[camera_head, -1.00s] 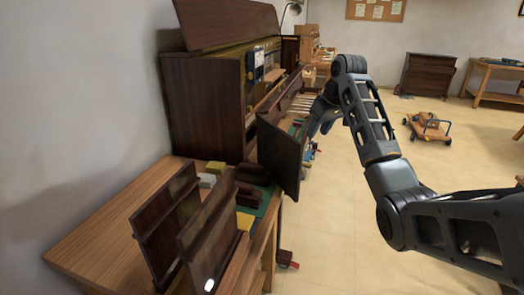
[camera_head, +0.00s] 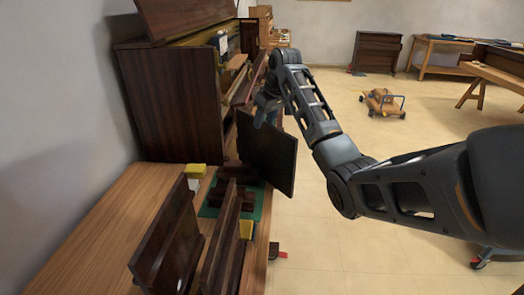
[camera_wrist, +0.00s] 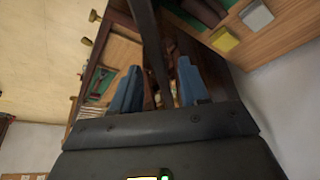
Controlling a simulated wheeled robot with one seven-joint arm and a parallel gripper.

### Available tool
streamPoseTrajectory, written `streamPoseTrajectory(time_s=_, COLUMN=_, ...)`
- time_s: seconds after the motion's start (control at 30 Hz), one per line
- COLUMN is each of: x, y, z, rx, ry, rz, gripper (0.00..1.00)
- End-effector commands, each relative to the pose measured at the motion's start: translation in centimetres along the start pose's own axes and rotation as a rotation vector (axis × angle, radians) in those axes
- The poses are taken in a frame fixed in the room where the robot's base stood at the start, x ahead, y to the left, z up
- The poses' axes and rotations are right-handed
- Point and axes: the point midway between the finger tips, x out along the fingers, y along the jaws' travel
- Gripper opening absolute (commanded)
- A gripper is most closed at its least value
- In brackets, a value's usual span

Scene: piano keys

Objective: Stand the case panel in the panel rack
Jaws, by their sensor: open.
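The case panel (camera_head: 268,158) is a dark, flat board. In the head view it is tilted off the right edge of the bench, directly below my gripper (camera_head: 266,108). In the wrist view the blue fingers (camera_wrist: 158,88) are open and apart, with a dark strip, apparently the panel's edge, between them. I cannot tell whether they touch it. Two long dark upright boards with a gap between them, apparently the panel rack (camera_head: 166,245), stand on the bench in the near left of the head view. Their lower ends are partly cut off.
An upright piano (camera_head: 170,100) stands behind. Floor to the right is open, with a wheeled dolly (camera_head: 382,102) farther off.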

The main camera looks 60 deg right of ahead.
Motion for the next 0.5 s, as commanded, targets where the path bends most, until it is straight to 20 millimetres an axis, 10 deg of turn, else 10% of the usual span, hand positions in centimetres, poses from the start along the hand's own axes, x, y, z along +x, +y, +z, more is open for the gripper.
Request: streamPoseTrajectory(time_s=0.5, x=3.9, y=-0.1, z=0.0, rx=0.0, ry=0.0, rz=0.0, gripper=0.45)
